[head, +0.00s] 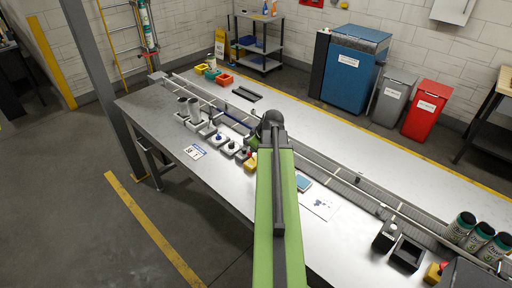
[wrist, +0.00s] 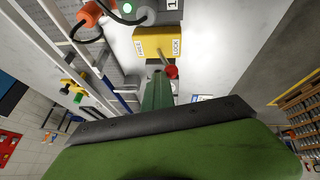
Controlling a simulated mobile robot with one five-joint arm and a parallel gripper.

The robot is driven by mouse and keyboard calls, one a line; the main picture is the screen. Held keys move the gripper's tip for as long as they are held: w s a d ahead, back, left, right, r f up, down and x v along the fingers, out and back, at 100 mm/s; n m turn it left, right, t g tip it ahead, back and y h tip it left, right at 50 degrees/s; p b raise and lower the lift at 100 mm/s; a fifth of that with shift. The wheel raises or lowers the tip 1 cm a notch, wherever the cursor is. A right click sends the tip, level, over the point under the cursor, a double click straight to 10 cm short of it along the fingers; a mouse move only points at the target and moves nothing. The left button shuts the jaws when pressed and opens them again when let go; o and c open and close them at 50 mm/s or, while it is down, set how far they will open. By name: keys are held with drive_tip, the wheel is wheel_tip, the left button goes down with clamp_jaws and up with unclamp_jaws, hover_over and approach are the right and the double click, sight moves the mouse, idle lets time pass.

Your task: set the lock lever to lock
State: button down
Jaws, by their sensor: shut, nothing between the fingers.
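The lock lever's yellow box (wrist: 160,40) is at the top middle of the wrist view, with one label at its left and a LOCK label at its right. Its lever is a grey rod ending in a red knob (wrist: 171,72), leaning toward the LOCK side. My green gripper (wrist: 158,80) is shut and empty, its tip just left of the knob; I cannot tell whether they touch. In the head view, a yellow box (head: 250,161) shows beside my arm, which partly covers it and hides my fingertips.
White boxes with knobs (head: 229,148) stand left of the yellow box along the bench (head: 230,186). A rail runs behind them. Another yellow box (head: 435,272), a black box (head: 385,238) and cans (head: 461,228) stand at the right. The bench front is mostly clear.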

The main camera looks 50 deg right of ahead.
drive_tip(key=shift+s+a+f, duration=0.1)
drive_tip(key=shift+s+a, duration=0.1)
drive_tip(key=shift+a, duration=0.15)
idle(0.5)
drive_tip(key=shift+r+p, duration=0.8)
drive_tip(key=shift+r, duration=0.05)
drive_tip(key=shift+w+d, duration=0.1)
drive_tip(key=d+p+v, duration=0.1)
drive_tip(key=p+v, duration=0.9)
drive_tip(key=v, duration=0.2)
drive_tip(key=shift+d+p, duration=0.15)
drive_tip(key=shift+p, duration=0.2)
